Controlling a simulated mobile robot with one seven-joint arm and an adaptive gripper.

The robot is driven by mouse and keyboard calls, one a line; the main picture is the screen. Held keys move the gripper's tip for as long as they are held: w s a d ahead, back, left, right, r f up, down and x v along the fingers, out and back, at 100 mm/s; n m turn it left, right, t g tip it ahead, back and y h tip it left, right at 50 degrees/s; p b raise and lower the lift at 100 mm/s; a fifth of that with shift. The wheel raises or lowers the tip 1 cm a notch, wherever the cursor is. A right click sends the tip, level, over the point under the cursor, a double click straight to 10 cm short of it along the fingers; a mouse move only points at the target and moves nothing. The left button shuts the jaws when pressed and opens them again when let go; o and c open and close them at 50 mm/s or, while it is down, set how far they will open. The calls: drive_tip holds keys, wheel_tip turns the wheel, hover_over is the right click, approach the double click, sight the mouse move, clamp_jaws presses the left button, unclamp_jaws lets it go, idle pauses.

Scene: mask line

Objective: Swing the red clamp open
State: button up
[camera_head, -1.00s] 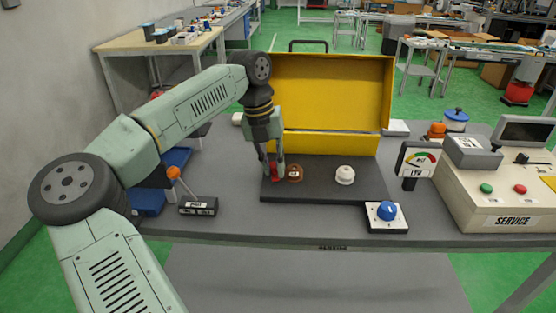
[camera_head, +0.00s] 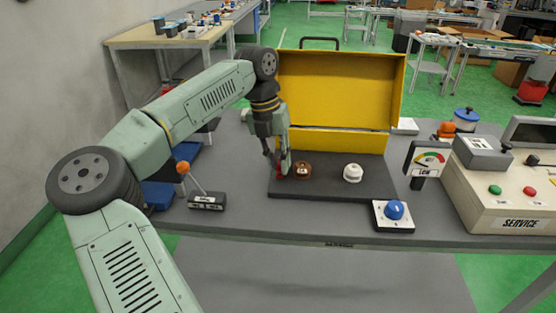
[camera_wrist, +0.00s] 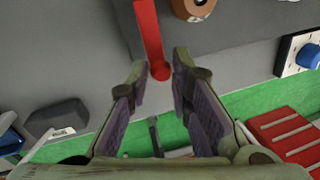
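The red clamp (camera_wrist: 150,35) is a narrow bar with a rounded end, seen in the wrist view reaching down from the dark base plate (camera_wrist: 200,38). In the head view it is mostly hidden, with only a little red showing beside my fingertips. My gripper (camera_wrist: 160,72) is open, with its two purple-lined fingers apart. The clamp's rounded end lies between the fingertips in the wrist view, with a visible gap on each side. In the head view my gripper (camera_head: 279,168) points down at the left part of the base plate.
A brown round part (camera_head: 303,170) sits just right of the clamp, and a white knob (camera_head: 353,173) farther right. A yellow open case (camera_head: 340,90) stands behind. A blue-knob box (camera_head: 393,212), a gauge (camera_head: 426,160) and an orange-tipped lever (camera_head: 195,185) stand around the plate.

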drive_tip(key=o, duration=0.4)
drive_tip(key=shift+c, duration=0.2)
wheel_tip(320, 180, up, 12)
drive_tip(key=a, duration=0.2)
drive_tip(key=shift+w+a, duration=0.15)
drive_tip(key=shift+w, duration=0.05)
drive_tip(key=shift+f, duration=0.15)
